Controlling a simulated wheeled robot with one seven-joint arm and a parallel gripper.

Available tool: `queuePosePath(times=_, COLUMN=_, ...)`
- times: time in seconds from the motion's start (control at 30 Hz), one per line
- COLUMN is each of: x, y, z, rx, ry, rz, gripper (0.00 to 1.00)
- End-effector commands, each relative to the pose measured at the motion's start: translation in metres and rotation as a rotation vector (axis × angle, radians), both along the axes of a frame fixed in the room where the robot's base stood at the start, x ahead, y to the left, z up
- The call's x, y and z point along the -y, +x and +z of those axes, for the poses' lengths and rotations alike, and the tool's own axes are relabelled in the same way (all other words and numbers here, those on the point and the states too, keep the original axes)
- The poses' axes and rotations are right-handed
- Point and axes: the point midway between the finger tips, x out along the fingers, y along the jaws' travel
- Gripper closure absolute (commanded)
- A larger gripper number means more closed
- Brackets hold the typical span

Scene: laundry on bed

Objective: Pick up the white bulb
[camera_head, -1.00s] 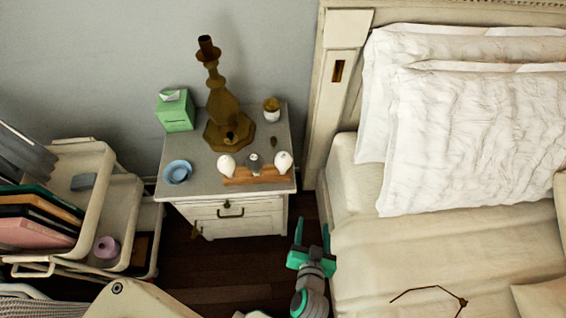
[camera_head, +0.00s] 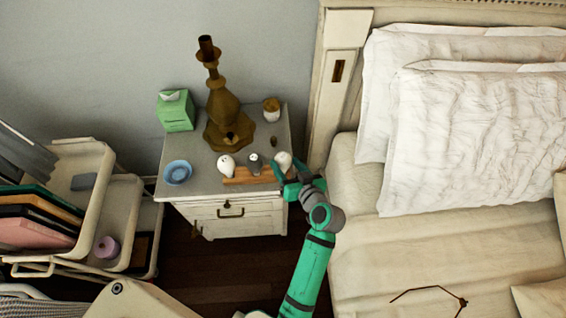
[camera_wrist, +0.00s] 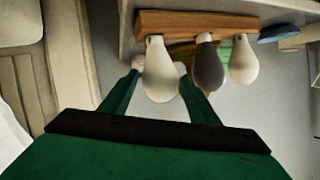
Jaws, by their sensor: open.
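A white bulb (camera_head: 283,160) stands at the right end of a wooden holder (camera_head: 240,178) on the nightstand. It also shows in the wrist view (camera_wrist: 160,72), large and between my fingers. My gripper (camera_head: 289,172) is open around this bulb, with one finger on each side; I cannot tell whether they touch it. Its green fingers also show in the wrist view (camera_wrist: 160,84), partly hidden behind the bulb. A grey bulb (camera_head: 255,163) stands in the middle of the holder, and a second white bulb (camera_head: 226,163) at its left end.
On the nightstand (camera_head: 200,198) stand a brass candlestick (camera_head: 222,110), a green tissue box (camera_head: 175,112), a blue bowl (camera_head: 178,172) and a small cup (camera_head: 271,109). The bed (camera_head: 430,250) is to the right, and a cart (camera_head: 120,210) to the left.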

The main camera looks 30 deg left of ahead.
Motion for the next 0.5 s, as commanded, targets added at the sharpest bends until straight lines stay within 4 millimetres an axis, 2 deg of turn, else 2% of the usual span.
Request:
queuePosePath(times=0.1, x=-0.011, y=0.007, z=-0.005, rx=0.000, ry=0.001, rz=0.002, gripper=0.45)
queuePosePath(times=0.33, x=-0.022, y=0.016, z=-0.011, rx=0.000, ry=-0.001, rz=0.001, gripper=0.45)
queuePosePath(times=0.5, x=-0.041, y=0.029, z=-0.019, rx=-0.001, ry=0.000, rz=0.001, gripper=0.45)
